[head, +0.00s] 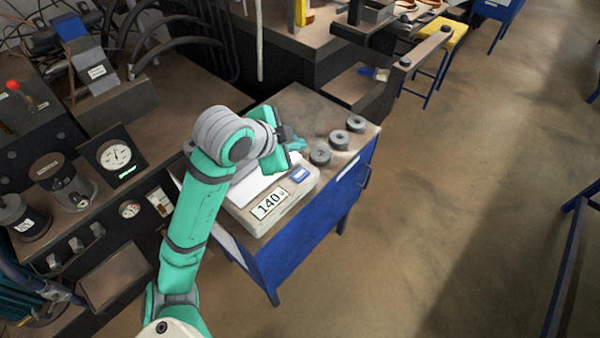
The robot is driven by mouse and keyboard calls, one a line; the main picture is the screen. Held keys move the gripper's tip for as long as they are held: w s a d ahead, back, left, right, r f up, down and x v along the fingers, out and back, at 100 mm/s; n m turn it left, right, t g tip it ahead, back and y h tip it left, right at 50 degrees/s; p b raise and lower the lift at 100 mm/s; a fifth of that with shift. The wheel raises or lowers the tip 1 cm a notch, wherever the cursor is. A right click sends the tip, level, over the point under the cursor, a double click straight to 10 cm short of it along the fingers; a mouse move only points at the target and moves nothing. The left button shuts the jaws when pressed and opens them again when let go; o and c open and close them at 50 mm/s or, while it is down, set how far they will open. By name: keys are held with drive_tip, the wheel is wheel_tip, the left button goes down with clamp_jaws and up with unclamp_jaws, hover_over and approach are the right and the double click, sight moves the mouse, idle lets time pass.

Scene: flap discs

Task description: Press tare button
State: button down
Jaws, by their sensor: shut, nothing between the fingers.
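A small blue button (300,175) sits on the scale's front to the right of the display. My gripper (299,146) is shut and empty, above the back right part of the scale, apart from the button in the picture. My teal arm hides the left part of the scale and some of its white plate. The exact height of the fingertips over the scale is hard to tell.
Three dark grey flap discs (338,139) lie in a row on the cabinet top, right of my gripper. The blue cabinet (300,249) has free floor to its right. A cluttered machine bench with gauges (114,155) and cables lies to the left.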

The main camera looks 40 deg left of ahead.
sight(297, 177)
drive_tip(key=shift+f, duration=4.1)
drive_tip(key=shift+f, duration=0.2)
drive_tip(key=shift+f, duration=0.25)
drive_tip(key=shift+f, duration=0.35)
drive_tip(key=shift+r, duration=0.8)
drive_tip(key=shift+r, duration=2.5)
